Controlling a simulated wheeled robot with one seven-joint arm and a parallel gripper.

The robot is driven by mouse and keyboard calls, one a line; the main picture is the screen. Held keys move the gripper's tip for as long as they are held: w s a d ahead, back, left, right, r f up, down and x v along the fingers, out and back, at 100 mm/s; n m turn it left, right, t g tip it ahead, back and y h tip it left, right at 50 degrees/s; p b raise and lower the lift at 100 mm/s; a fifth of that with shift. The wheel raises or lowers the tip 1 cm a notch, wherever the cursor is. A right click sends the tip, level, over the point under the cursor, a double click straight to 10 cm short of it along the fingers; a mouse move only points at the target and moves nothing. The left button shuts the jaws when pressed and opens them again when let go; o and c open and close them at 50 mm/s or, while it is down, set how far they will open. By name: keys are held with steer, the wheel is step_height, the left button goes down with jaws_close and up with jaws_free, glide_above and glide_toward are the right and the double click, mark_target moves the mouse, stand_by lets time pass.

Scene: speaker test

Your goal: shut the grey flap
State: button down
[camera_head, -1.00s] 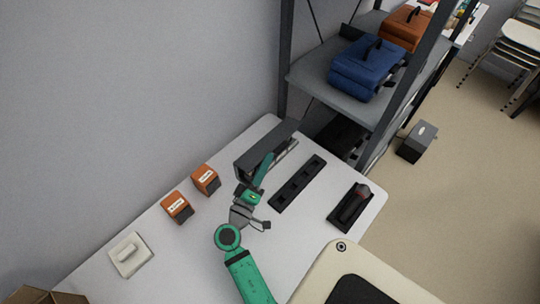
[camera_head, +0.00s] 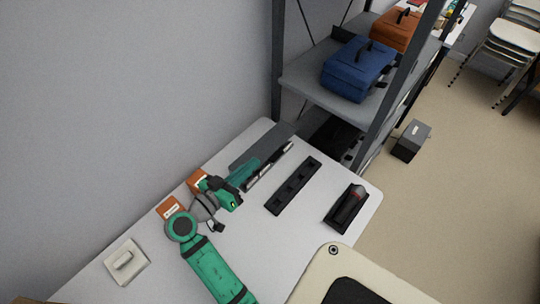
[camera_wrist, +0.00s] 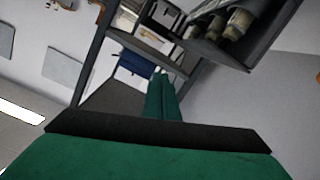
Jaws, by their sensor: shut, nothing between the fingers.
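A long dark grey unit (camera_head: 262,144) lies along the back edge of the white table, against the wall. Its broad grey panel looks like the flap. A row of dark and light parts (camera_head: 267,166) shows along its front side, so the flap does not look shut over them. My gripper (camera_head: 251,168) is at the left front of the unit and hides that end. I cannot tell whether it touches the flap. In the wrist view my green fingers (camera_wrist: 160,94) are together and empty, beside a dark grey surface (camera_wrist: 116,97) that I cannot identify surely.
Two orange boxes (camera_head: 172,207) stand left, partly behind my arm. A white switch plate (camera_head: 126,261) is at the front left. A black slotted strip (camera_head: 293,186) and a black holder (camera_head: 346,209) lie right. A shelf (camera_head: 340,92) with bags rises behind.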

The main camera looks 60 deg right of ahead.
steer(key=r+m+y, duration=0.2)
steer(key=m, duration=0.1)
glide_above(272, 160)
step_height(272, 160, down, 2)
step_height(272, 160, down, 3)
steer(key=shift+w+f, duration=0.1)
steer(key=shift+f, duration=0.05)
steer(key=shift+a+f, duration=0.1)
steer(key=shift+f, duration=0.5)
